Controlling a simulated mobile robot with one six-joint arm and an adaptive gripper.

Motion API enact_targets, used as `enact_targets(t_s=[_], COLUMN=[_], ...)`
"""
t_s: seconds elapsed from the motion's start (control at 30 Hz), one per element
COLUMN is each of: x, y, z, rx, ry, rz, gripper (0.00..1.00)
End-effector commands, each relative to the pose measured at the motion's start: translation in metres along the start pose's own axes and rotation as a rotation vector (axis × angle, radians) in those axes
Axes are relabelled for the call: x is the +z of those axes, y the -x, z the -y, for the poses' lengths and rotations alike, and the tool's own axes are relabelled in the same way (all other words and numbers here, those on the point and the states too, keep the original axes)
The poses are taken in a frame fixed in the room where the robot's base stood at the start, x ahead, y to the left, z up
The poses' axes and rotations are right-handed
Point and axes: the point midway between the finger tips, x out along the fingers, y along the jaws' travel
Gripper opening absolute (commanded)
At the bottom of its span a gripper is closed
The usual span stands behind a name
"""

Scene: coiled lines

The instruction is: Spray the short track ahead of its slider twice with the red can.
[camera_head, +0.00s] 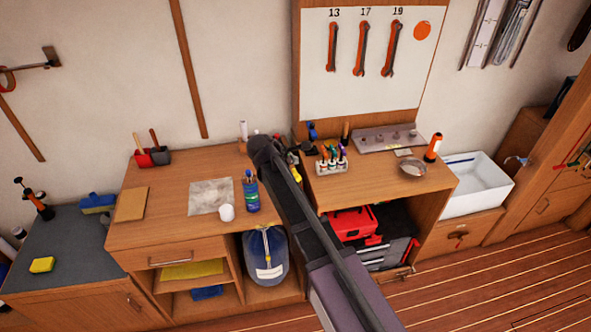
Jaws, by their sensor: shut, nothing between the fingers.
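An orange-red cylinder with a pale band and dark top (433,147) stands upright at the back right of the right bench; I cannot tell for sure that it is the red can. A grey metal strip with several small knobs (388,138) lies along the back of that bench. I cannot tell whether it holds the short track or its slider. My arm rises from the bottom edge across the middle and hides part of both benches. My gripper's fingers do not show.
A blue can (251,190) and a white cup (227,212) stand on the left bench beside a grey cloth (210,196). A rack of small bottles (332,160) and a metal dish (413,167) are on the right bench. A white bin (476,184) stands further right.

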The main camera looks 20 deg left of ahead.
Motion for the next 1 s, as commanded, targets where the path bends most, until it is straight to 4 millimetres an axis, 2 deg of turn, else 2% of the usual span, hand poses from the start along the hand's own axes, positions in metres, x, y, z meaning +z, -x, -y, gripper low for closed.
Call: enact_targets(t_s=[0.27,1.0], x=[0.0095,0.0094], y=[0.0133,0.0131], z=[-0.0097,-0.0095], rx=[0.0,0.0], ry=[0.0,0.0], rz=[0.0,0.0], gripper=[0.0,0.0])
